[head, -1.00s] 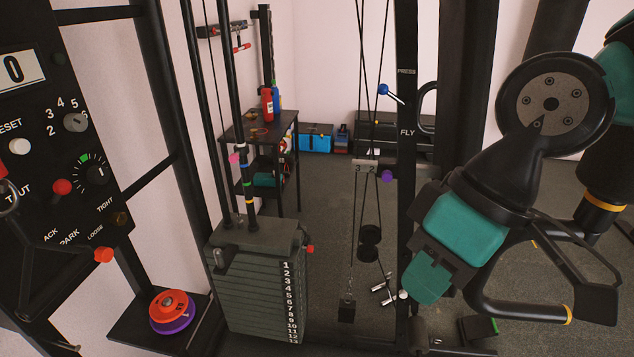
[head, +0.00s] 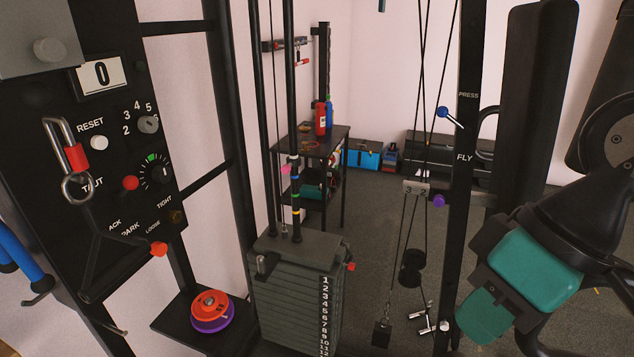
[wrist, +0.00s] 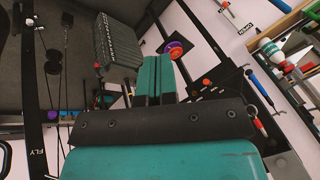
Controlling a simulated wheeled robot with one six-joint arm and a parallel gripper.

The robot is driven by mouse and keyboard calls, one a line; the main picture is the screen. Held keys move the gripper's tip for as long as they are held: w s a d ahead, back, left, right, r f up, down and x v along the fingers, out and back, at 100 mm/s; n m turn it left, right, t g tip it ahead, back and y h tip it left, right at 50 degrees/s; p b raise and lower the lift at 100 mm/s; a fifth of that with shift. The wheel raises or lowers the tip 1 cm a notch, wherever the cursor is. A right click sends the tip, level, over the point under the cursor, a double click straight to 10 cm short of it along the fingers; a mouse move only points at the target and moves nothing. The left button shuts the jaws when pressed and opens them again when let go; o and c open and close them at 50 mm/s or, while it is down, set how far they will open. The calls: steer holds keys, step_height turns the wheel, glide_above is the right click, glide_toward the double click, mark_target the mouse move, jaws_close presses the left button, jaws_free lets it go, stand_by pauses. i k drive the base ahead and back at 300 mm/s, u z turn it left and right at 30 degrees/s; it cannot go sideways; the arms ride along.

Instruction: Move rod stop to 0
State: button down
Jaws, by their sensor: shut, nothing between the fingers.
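A dark upright rod with coloured bands (head: 295,190) rises above the weight stack in the head view.
The numbered weight stack (head: 295,290) stands below the rod. A black control panel (head: 120,170) with a 0 display is at left. The upright post (head: 463,130) marked PRESS and FLY stands between the rod and my gripper. Orange and purple plates (head: 211,310) lie on a low shelf.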

mark_target(287, 168)
steer(key=k, duration=0.55)
steer(key=z, duration=0.15)
steer(key=i, duration=0.65)
steer(key=u, duration=0.75)
steer(key=i, duration=0.5)
steer(key=u, duration=0.5)
